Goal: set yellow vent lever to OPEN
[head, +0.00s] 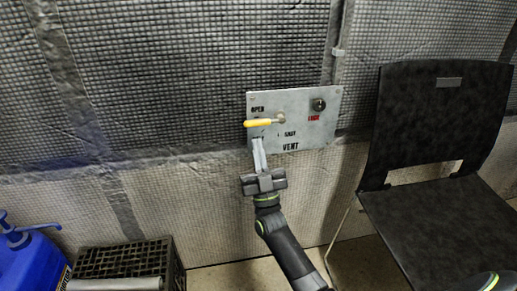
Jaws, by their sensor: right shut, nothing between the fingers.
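The yellow vent lever (259,123) is on a grey metal panel (319,132) on the wall. Its handle points left from the pivot, almost level, its left end slightly lower. The word OPEN is printed above the handle's left part. Other small print below the handle is partly hidden by my gripper. The word VENT is at the panel's bottom. My right gripper (259,147) is shut and empty, its fingertips pointing up just below the handle. I cannot tell whether they touch it. My left gripper is not in view.
A round knob (319,104) with a red label is at the panel's upper right. A black chair (437,120) stands to the right. A black crate (125,262) and a blue container (38,265) stand at the lower left. The wall left of the panel is clear.

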